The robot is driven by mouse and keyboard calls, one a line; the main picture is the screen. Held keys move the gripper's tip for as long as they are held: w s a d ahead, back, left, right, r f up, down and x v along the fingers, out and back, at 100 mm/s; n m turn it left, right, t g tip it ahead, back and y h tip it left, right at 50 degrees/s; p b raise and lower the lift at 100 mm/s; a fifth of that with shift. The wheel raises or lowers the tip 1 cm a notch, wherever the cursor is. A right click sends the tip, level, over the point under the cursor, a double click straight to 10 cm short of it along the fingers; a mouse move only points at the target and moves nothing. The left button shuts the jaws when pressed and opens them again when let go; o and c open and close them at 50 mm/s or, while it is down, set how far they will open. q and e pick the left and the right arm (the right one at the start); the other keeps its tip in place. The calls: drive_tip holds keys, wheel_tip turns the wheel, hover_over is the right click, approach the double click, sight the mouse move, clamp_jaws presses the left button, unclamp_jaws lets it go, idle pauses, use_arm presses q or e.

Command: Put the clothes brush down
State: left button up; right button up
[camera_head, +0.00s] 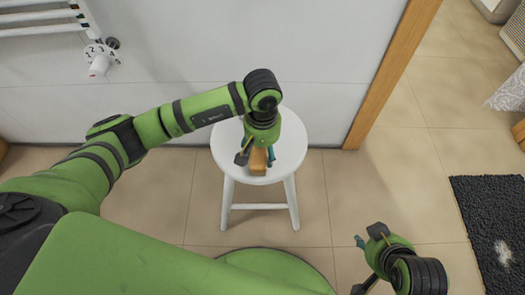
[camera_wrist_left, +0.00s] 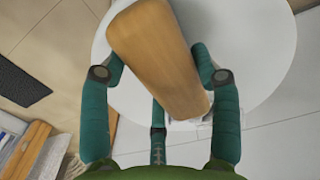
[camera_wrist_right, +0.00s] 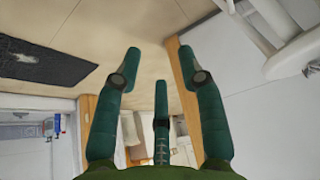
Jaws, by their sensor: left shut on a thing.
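The clothes brush (camera_head: 259,162) has a light wooden body and is over the seat of a white round stool (camera_head: 291,150). In the left wrist view the brush (camera_wrist_left: 158,55) lies between the teal fingers of my left gripper (camera_wrist_left: 158,75), which is shut on it. The stool seat (camera_wrist_left: 262,50) shows behind it. I cannot tell whether the brush touches the seat. In the head view my left gripper (camera_head: 257,153) partly hides the brush. My right gripper (camera_wrist_right: 157,70) is open and empty, over the floor to the right of the stool.
A dark bath mat (camera_head: 495,225) lies on the tiled floor at the right. A wooden door frame (camera_head: 385,75) stands behind the stool to the right. A white towel radiator (camera_head: 45,20) hangs on the wall at the upper left. The seat around the brush looks clear.

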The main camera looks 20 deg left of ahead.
use_arm(q)
drive_tip(key=shift+f, duration=0.5)
use_arm(e)
drive_tip(key=shift+w+a+r+t, duration=0.25)
drive_tip(key=shift+w+r+t, duration=0.15)
drive_tip(key=shift+w, duration=0.3)
use_arm(q)
drive_tip(key=shift+f, duration=0.1)
drive_tip(key=o, duration=1)
use_arm(e)
drive_tip(key=shift+w+a+r+t, duration=0.2)
drive_tip(key=shift+w+t, duration=0.1)
drive_tip(key=shift+w, duration=0.15)
drive_tip(key=shift+w+a+r+t, duration=0.1)
drive_tip(key=shift+w+r+t, duration=0.15)
drive_tip(key=shift+w, duration=0.2)
use_arm(q)
wheel_tip(320, 180, up, 5)
drive_tip(key=shift+w+p, duration=0.1)
drive_tip(key=shift+p, duration=0.45)
wheel_tip(320, 180, up, 7)
drive_tip(key=shift+r+p, duration=0.15)
drive_tip(key=shift+p, duration=0.4)
use_arm(e)
drive_tip(key=s+d+f+g, duration=0.2)
drive_tip(key=s+f+g, duration=0.2)
drive_tip(key=s+f, duration=0.1)
drive_tip(key=shift+s+f, duration=0.2)
drive_tip(key=shift+f, duration=0.55)
